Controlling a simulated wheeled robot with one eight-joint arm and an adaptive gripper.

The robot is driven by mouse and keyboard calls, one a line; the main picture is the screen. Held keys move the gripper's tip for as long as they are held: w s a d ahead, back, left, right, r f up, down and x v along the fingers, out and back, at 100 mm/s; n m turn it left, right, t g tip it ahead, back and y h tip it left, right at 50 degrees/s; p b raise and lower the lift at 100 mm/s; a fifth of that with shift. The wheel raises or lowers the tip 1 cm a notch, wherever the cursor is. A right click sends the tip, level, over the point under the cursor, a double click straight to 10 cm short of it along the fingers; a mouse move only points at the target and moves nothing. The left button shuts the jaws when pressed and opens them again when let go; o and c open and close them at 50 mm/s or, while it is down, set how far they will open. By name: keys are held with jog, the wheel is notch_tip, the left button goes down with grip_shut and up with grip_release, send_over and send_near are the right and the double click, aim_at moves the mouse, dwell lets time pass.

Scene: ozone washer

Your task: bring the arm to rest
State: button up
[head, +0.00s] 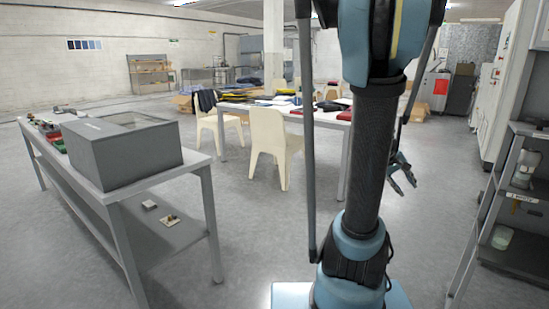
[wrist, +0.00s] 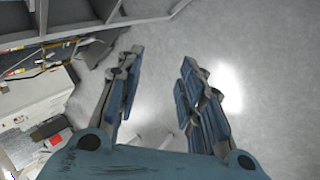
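My arm stands upright in the middle of the head view, with its blue base below and dark column above. My gripper (head: 402,174) shows to the right of the arm column, hanging above the grey floor and pointing down. In the wrist view my gripper (wrist: 161,90) has its two blue-grey fingers spread wide apart. Only bare floor lies between them and nothing is held. Part of the arm between the column and the gripper is hidden behind the column.
A metal bench (head: 190,166) with a grey box (head: 122,150) stands at left. A table (head: 342,124) with clothes and cream chairs (head: 268,145) is behind. A shelf rack (head: 520,200) and white cabinets (head: 498,90) stand at right. Floor between is clear.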

jog(key=s+a+f+y, duration=0.2)
jog(key=s+a, duration=0.3)
jog(key=a, duration=0.4)
jog(key=s+a+f+y, duration=0.2)
jog(key=s+a+y, duration=0.1)
jog(key=a, duration=0.6)
jog(key=s+a+f+y, duration=0.2)
jog(key=s+a, duration=0.4)
jog(key=a, duration=0.3)
jog(key=shift+s+f, duration=0.3)
jog(key=shift+s, duration=0.05)
